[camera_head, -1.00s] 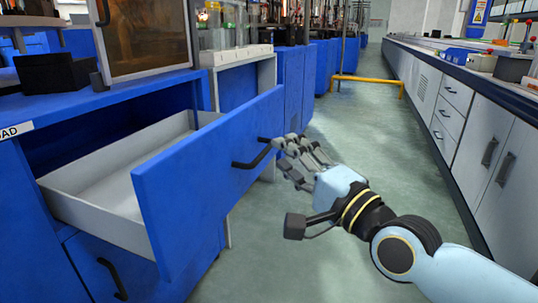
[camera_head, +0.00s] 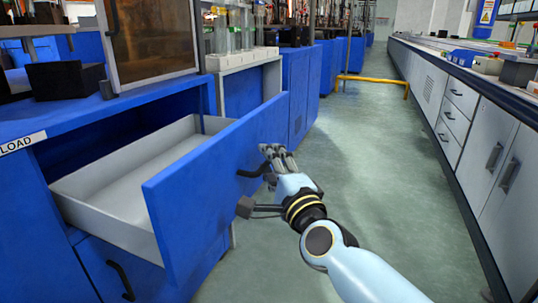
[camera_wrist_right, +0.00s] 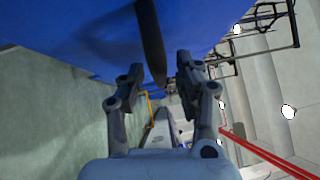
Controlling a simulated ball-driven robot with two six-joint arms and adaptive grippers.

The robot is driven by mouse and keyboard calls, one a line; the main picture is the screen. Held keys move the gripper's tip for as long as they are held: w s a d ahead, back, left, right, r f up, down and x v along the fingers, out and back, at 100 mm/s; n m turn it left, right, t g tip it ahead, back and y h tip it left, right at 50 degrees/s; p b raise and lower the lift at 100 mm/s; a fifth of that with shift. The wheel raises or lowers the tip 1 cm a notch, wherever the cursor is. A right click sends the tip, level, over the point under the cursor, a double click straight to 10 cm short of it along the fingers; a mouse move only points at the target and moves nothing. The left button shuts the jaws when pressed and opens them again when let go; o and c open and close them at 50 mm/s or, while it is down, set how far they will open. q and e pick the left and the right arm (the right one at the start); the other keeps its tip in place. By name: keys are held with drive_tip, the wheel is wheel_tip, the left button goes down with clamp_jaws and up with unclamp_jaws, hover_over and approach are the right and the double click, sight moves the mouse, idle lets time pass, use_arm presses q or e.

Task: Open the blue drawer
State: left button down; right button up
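The blue drawer (camera_head: 222,165) is pulled well out of its blue cabinet, and its white inside (camera_head: 130,178) shows empty. Its black handle (camera_head: 251,173) is on the front face. My right gripper (camera_head: 272,161) is at the right end of the handle, close to the drawer front. In the right wrist view, the two fingers of my gripper (camera_wrist_right: 157,78) are apart, with the dark handle (camera_wrist_right: 150,40) between them and the blue drawer front (camera_wrist_right: 85,30) beyond. I cannot tell whether a finger touches the handle. My left gripper is out of view.
A second blue drawer with a black handle (camera_head: 120,280) is below. A glass-fronted machine (camera_head: 150,40) stands on the cabinet. The grey-green aisle floor (camera_head: 350,190) is free to the right, with a yellow rail (camera_head: 375,80) farther off and a white bench (camera_head: 470,125) along the right.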

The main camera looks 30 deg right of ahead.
drive_tip(key=shift+w, duration=0.4)
clamp_jaws()
